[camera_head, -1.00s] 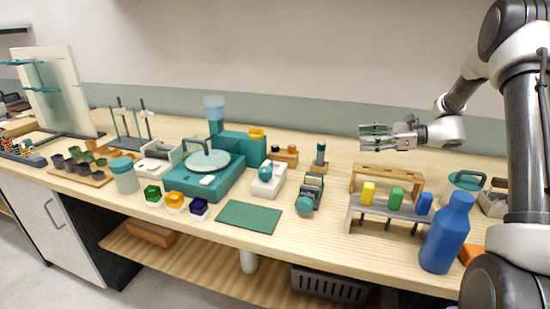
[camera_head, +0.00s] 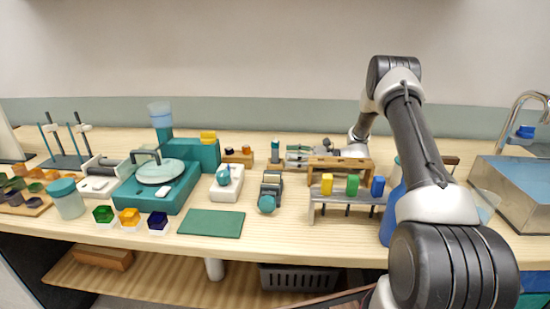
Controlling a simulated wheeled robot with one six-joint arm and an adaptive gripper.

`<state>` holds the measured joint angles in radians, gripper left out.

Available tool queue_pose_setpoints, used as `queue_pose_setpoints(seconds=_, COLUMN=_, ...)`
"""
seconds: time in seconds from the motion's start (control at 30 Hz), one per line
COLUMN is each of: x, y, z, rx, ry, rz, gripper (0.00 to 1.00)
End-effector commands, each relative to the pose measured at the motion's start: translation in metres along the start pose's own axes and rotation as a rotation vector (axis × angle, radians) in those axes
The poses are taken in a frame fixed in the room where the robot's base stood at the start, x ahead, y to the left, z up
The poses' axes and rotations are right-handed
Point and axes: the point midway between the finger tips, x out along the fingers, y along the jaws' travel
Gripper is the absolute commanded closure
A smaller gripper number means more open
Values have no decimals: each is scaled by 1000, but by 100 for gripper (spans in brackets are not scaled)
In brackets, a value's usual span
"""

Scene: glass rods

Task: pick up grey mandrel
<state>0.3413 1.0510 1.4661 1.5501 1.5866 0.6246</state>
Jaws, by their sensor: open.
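A small upright dark grey piece with a lighter top (camera_head: 275,150) stands on a little wooden block at the back of the bench. It is the likeliest grey mandrel, but it is too small to be sure. My gripper (camera_head: 296,155) is low over the bench just right of it, its fingers pointing left towards it. The fingers are apart and I see nothing held between them. Whether they touch the piece cannot be told. The wooden rack in front hides part of my gripper and wrist.
A wooden rack (camera_head: 338,163) and a grey stand with yellow, green and blue blocks (camera_head: 345,196) stand in front of my arm. A blue bottle (camera_head: 391,213) is partly behind my arm. A teal machine (camera_head: 160,190) stands left, a sink (camera_head: 515,195) right. A green mat (camera_head: 212,222) lies clear.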

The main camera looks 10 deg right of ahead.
Motion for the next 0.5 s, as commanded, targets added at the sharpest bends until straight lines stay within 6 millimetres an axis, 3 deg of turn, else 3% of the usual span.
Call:
queue_pose_setpoints(seconds=0.3, x=50, y=1, z=0, rx=0, ry=1, rz=4, gripper=50)
queue_pose_setpoints(seconds=0.5, x=60, y=0, z=0, rx=0, ry=1, rz=1, gripper=50)
